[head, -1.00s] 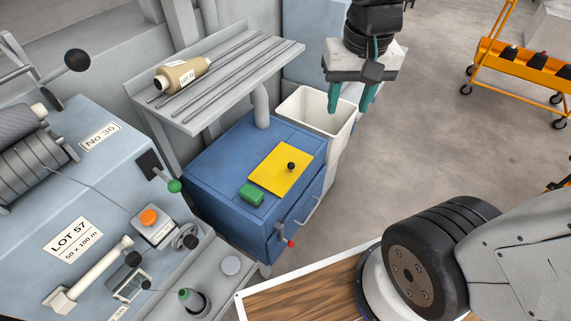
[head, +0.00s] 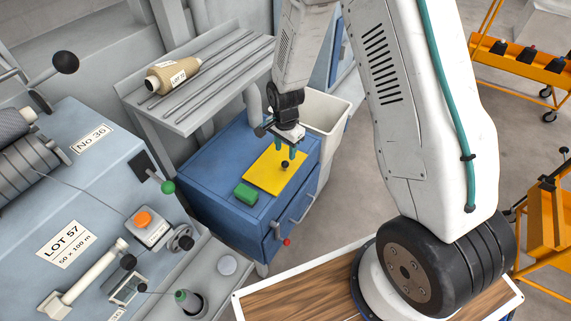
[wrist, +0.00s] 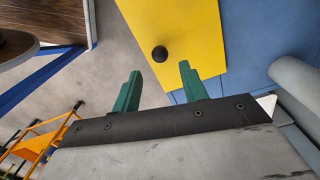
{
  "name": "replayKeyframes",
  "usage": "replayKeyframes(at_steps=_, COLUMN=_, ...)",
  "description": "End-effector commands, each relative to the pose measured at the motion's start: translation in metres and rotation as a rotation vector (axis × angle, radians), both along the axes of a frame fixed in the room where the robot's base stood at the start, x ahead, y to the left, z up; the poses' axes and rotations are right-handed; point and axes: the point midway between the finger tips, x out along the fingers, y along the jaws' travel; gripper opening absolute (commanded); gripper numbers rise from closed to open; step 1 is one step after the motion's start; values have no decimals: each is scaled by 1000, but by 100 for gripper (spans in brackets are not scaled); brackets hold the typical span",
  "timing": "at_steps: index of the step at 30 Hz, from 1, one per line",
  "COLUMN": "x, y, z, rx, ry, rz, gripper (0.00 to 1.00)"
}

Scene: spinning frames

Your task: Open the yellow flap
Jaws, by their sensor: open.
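The yellow flap (head: 263,174) lies flat and closed on top of the blue cabinet (head: 212,160). It has a small black knob (head: 285,164) near its right edge. My gripper (head: 287,153) is open and empty, with its green fingers over the flap close to the knob. In the wrist view the yellow flap (wrist: 185,35) and the black knob (wrist: 159,53) show beyond the fingertips of my gripper (wrist: 160,72). The knob lies ahead of the gap between the fingers, and no contact shows.
A green block (head: 246,194) sits on the cabinet left of the flap. A grey shelf (head: 205,95) with rods and a yarn cone (head: 172,76) stands behind it. A cream bin (head: 328,110) is at the cabinet's far side. The grey-blue machine (head: 70,170) is at left.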

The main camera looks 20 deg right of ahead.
Motion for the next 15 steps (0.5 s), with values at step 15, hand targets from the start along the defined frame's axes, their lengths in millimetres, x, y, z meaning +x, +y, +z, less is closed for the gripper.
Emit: replayKeyframes(at_steps=15, x=0, y=0, z=-72, rx=0, ry=3, rz=-8, gripper=43)
